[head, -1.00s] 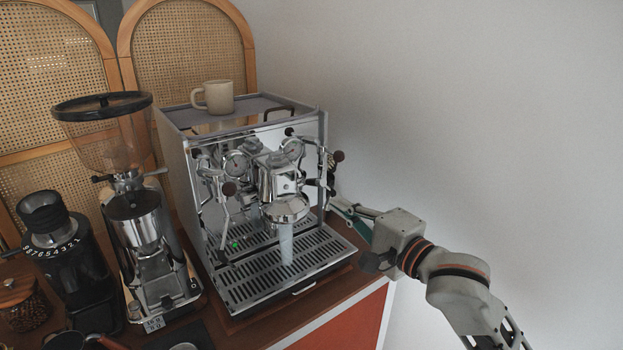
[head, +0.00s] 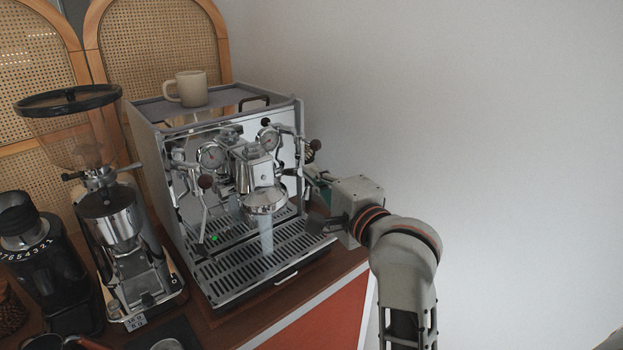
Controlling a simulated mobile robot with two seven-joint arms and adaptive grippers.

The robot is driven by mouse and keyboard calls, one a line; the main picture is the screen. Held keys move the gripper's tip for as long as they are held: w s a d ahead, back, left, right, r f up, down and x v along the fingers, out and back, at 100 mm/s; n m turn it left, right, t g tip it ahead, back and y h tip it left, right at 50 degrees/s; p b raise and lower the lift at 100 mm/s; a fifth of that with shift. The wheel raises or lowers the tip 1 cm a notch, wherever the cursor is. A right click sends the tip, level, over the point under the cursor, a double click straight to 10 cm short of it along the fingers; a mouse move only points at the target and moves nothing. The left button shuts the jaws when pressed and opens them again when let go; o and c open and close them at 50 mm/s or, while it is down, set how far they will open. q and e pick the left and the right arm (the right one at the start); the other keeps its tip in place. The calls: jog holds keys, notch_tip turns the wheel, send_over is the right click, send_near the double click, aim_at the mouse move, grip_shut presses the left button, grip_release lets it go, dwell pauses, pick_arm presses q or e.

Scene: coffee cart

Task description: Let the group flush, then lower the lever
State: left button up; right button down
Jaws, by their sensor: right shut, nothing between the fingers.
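The chrome espresso machine (head: 145,140) stands on the cart. Its group head (head: 265,200) is at the front with no portafilter in it. A pale stream of water (head: 266,238) falls from the group to the drip tray (head: 232,277). The group's lever cannot be made out clearly; it is small and close to my right gripper's fingers. My right gripper (head: 313,182) is shut and empty, at the right of the group beside the machine's front right edge. Whether it touches the lever cannot be told. My left gripper is not in view.
Two steam or water wands with dark knobs (head: 206,182) flank the group. A beige mug (head: 191,88) sits on the machine's top. A grinder (head: 112,225) stands close on the left. The right side, along the wall, is free.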

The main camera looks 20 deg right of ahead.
aim_at(298, 169)
jog(key=w, duration=0.4)
jog(key=w+a, duration=0.1)
jog(key=w, duration=0.2)
jog(key=shift+w, duration=0.15)
dwell(0.6)
jog(key=shift+f+b, duration=0.55)
jog(key=shift+f, duration=1.45)
jog(key=shift+f+b, duration=0.7)
jog(key=shift+f, duration=1.9)
jog(key=s+d+p, duration=0.1)
jog(key=s+p, duration=0.1)
jog(key=s, duration=0.6)
jog(key=shift+s+r, duration=0.25)
jog(key=shift+r, duration=0.15)
